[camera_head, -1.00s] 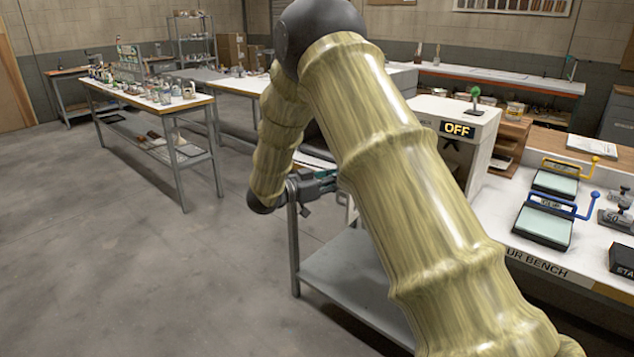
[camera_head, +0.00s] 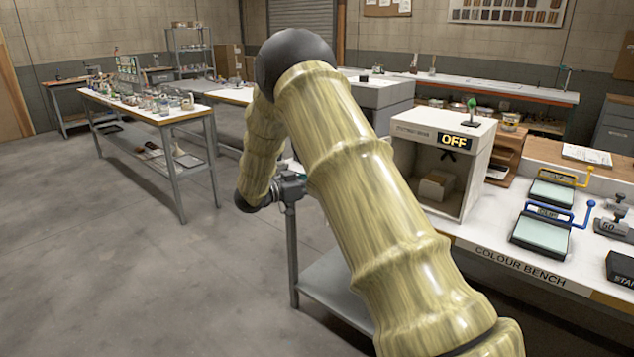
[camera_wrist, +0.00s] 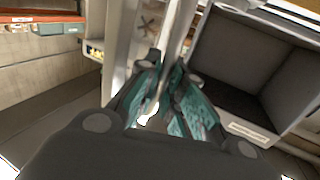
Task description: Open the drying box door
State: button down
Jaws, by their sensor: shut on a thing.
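The drying box (camera_head: 440,120) is a white cabinet with a lit OFF sign on the colour bench. Its front shows open, with a pale brown block (camera_head: 435,186) and a dark fan inside. In the wrist view my gripper (camera_wrist: 163,98) is shut on a pale upright bar, which looks like the door handle (camera_wrist: 152,108). A pale upright strip (camera_wrist: 178,30), apparently the door edge, rises just beyond the fingers. In the head view my gripper's wrist end (camera_head: 288,188) is left of the box; my arm hides the fingers and most of the door.
The colour bench (camera_head: 470,237) carries blue- and yellow-handled devices right of the box. A grey open-fronted box (camera_head: 375,92) stands behind it and fills the right of the wrist view. Open floor (camera_head: 120,260) lies to the left, before a table of bottles (camera_head: 165,116).

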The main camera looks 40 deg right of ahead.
jog(key=c, duration=1.8)
grip_release()
jog(key=a, duration=0.4)
jog(key=w+a, duration=0.1)
jog(key=a, duration=0.3)
jog(key=w+a, duration=0.1)
jog(key=a, duration=0.2)
jog(key=shift+a, duration=0.4)
jog(key=shift+w, duration=0.1)
